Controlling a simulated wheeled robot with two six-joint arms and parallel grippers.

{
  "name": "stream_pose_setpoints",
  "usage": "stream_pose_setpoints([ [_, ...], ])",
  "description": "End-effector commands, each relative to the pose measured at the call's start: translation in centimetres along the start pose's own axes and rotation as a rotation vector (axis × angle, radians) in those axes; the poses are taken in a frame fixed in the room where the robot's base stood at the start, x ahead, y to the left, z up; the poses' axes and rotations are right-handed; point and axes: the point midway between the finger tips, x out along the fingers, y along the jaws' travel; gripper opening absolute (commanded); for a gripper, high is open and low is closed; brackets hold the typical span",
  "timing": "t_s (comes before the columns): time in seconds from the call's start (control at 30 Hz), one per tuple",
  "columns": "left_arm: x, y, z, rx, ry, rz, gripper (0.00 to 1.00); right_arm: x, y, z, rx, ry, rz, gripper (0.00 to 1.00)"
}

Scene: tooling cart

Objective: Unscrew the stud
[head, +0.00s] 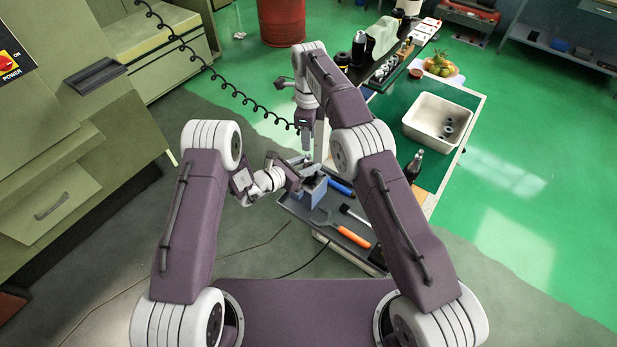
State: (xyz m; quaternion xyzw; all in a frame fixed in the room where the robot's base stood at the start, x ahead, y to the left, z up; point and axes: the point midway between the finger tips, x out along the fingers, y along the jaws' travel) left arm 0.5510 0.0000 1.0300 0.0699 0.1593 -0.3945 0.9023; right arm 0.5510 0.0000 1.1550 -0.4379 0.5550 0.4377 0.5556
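A small blue-grey block or vise (314,192) stands at the back left of the dark tray (292,205) on the tooling cart. Something dark sits on its top. I cannot make out the stud; it is too small or hidden between my grippers. My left gripper (303,172) comes in from the left, low, at the top of the block. My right gripper (307,150) points down from above, just over the block and close to the left one. Both sets of fingers are too small to tell open from shut, or whether they touch anything.
On the tray lie a blue-handled tool (341,187), a black-handled tool (355,216) and an orange-handled tool (346,233). A coiled black cable (238,96) hangs behind. To the right, a green-topped bench holds a white basin (437,120) and a dark bottle (413,166).

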Motion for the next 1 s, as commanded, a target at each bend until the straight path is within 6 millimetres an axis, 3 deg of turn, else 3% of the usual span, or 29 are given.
stream_pose_setpoints([
  [0.03, -0.01, 0.01, 0.01, 0.000, 0.000, 0.000, 0.18, 0.00, 0.00, 0.00, 0.000, 0.000, 0.000, 0.37],
  [0.1, -0.01, 0.00, 0.00, 0.000, 0.000, 0.000, 0.00, 0.00, 0.00, 0.00, 0.000, 0.000, 0.000, 0.37],
  [1.0, -0.03, 0.00, -0.06, 0.000, 0.002, 0.000, 0.00, 0.01, 0.00, 0.00, 0.000, 0.000, 0.000, 0.37],
])
